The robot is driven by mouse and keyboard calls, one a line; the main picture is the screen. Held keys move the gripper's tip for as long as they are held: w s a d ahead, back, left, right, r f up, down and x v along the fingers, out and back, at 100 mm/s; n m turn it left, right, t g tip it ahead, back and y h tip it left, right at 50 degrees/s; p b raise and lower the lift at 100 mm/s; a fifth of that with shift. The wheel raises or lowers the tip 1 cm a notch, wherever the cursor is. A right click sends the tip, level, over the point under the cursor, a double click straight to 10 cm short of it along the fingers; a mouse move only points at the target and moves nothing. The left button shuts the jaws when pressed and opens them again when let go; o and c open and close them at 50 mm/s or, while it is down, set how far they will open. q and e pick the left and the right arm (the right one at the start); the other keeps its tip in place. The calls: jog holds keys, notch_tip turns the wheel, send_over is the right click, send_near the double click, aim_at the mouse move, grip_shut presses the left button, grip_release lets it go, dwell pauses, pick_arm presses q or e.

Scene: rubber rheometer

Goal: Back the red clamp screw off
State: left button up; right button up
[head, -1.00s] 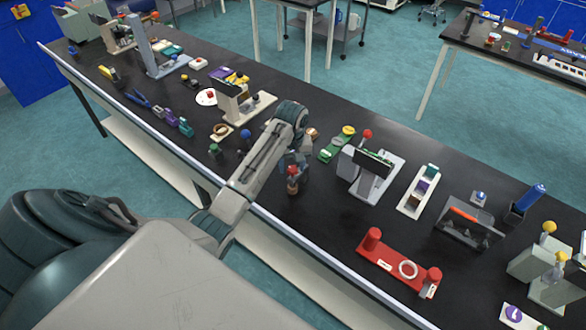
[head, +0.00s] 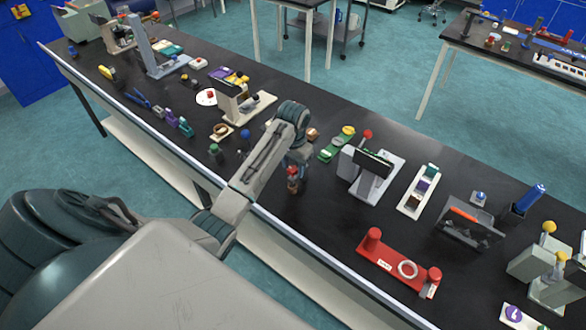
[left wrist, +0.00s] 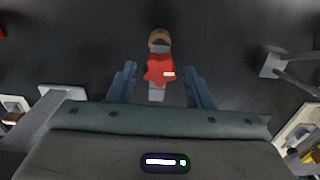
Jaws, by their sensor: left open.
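The red clamp screw has a star-shaped red knob (left wrist: 159,70) in the middle of the left wrist view, with a grey metal part below it and a brown round end above it. In the head view the red knob (head: 293,171) shows small, just below my left wrist. My left gripper (left wrist: 158,76) is open, with one blue-grey finger on each side of the knob and a visible gap to both. In the head view my arm and wrist hide most of the fingers and the clamp. My right gripper is not in view.
The black bench is crowded on both sides. A stand with a dark screen (head: 372,163) and a red-knobbed lever stands to the right, with a red fixture (head: 390,265) nearer the front. A beige stand (head: 250,107) is to the left. The bench right around the clamp is fairly clear.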

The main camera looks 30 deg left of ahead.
pick_arm(q)
jog(key=c, duration=0.8)
jog(key=n, duration=0.4)
jog(key=shift+a+n, duration=0.15)
jog(key=shift+n, duration=0.15)
jog(key=shift+c, duration=0.2)
jog(key=n, duration=0.4)
jog(key=shift+n, duration=0.3)
jog(key=n, duration=0.4)
jog(key=shift+s+a+n, duration=0.15)
jog(key=shift+n, duration=0.15)
